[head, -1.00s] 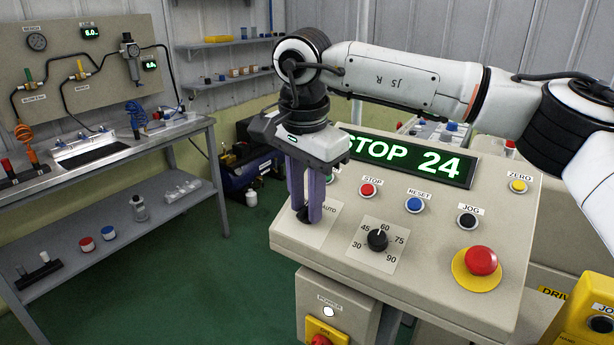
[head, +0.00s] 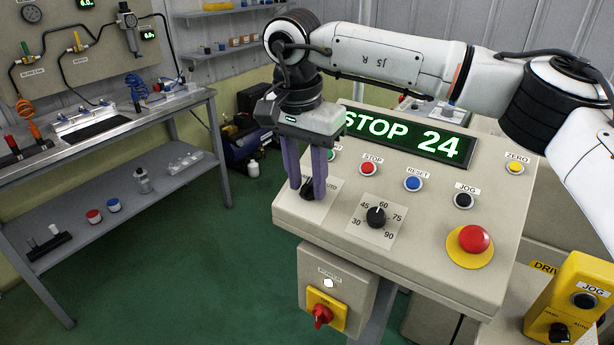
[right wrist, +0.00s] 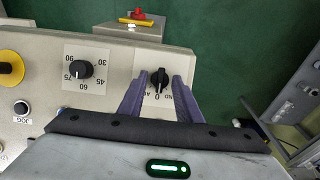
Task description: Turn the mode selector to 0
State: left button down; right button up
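The mode selector (right wrist: 160,78) is a black knob on a white label plate at the panel's left end. In the right wrist view it is upside down, with "0" below the knob and partly covered words on each side. In the head view the knob (head: 307,189) is partly hidden, with "AUTO" partly readable beside it. My right gripper (right wrist: 160,82) has its purple fingers apart, one on each side of the knob, with visible gaps. The right gripper also shows in the head view (head: 306,192), pointing down at the panel. My left gripper is not in view.
A dial (head: 376,217) marked 30 to 90 sits right of the selector. Stop (head: 369,167), reset (head: 413,184) and jog (head: 463,200) buttons and a red emergency button (head: 474,239) are on the panel. The lit display (head: 410,136) reads "STOP 24". A red switch (head: 322,316) is below.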

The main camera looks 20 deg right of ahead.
aim_at(302, 192)
jog(key=shift+o, duration=0.8)
jog(key=shift+r, duration=0.3)
notch_tip(302, 192, up, 10)
jog(key=a, duration=0.1)
jog(key=shift+s+f+b, duration=0.15)
jog(key=shift+s+b, duration=0.2)
jog(key=shift+s, duration=0.05)
jog(key=shift+f, duration=0.1)
